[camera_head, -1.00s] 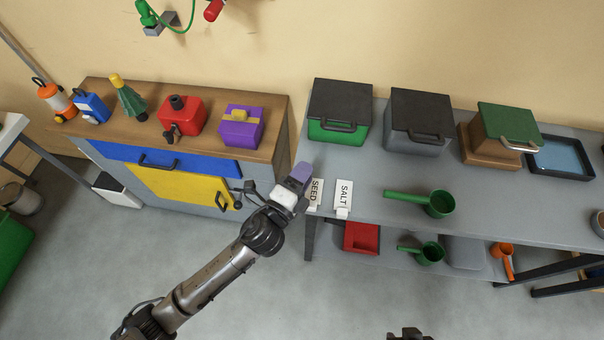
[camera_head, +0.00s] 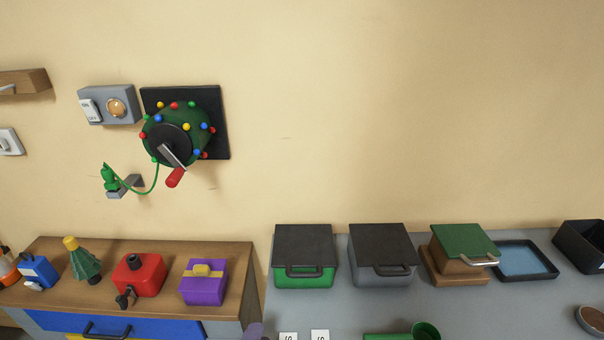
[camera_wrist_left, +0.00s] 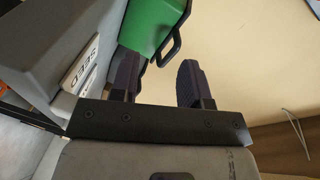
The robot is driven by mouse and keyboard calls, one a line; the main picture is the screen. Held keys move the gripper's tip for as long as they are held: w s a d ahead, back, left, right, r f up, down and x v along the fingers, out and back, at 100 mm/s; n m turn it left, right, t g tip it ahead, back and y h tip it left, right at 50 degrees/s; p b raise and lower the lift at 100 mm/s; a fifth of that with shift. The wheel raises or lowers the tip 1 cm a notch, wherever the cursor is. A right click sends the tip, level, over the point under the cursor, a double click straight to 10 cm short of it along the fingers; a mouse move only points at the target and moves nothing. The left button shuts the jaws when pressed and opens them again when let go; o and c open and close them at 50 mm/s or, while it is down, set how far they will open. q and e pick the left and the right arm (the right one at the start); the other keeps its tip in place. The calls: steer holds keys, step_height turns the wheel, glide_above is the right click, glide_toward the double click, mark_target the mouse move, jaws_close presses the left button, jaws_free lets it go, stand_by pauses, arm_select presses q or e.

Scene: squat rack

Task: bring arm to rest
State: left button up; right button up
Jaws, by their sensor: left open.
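My left gripper (camera_wrist_left: 160,82) shows in the left wrist view with its two dark fingers apart and a gap between them. Nothing is held in the gap. In the wrist view the gripper is close to the grey table's front edge, beside the SEED card (camera_wrist_left: 82,55). My right gripper is not in view.
The grey table (camera_head: 350,305) carries a green bin (camera_head: 318,277), a grey bin (camera_head: 382,278) and a green-lidded box (camera_head: 462,243). A crank wheel (camera_head: 178,135) hangs on the wall.

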arm_select(q)
steer(key=s+a+n+g+y, duration=0.3)
steer(key=s+a+n+g, duration=0.4)
steer(key=n, duration=0.4)
steer(key=s+a+f+n+g, duration=0.25)
steer(key=s+f, duration=0.35)
steer(key=s, duration=0.6)
steer(key=s+a+f+n+g, duration=0.1)
steer(key=s+a+f+g, duration=0.3)
steer(key=s, duration=0.8)
steer(key=w+p+v, duration=0.2)
steer(key=p+v, duration=0.9)
steer(key=p, duration=0.1)
steer(key=w+r+p+v, duration=0.1)
steer(key=w+p+v, duration=0.2)
steer(key=p+v, duration=0.8)
steer(key=w+r+p+v, duration=0.1)
steer(key=w+p+v, duration=0.2)
steer(key=p+v, duration=0.9)
steer(key=shift+w+d+t+h+p, duration=0.15)
steer(key=shift+d+t+h+p, duration=0.15)
steer(key=shift+t+p, duration=0.25)
steer(key=shift+f, duration=0.1)
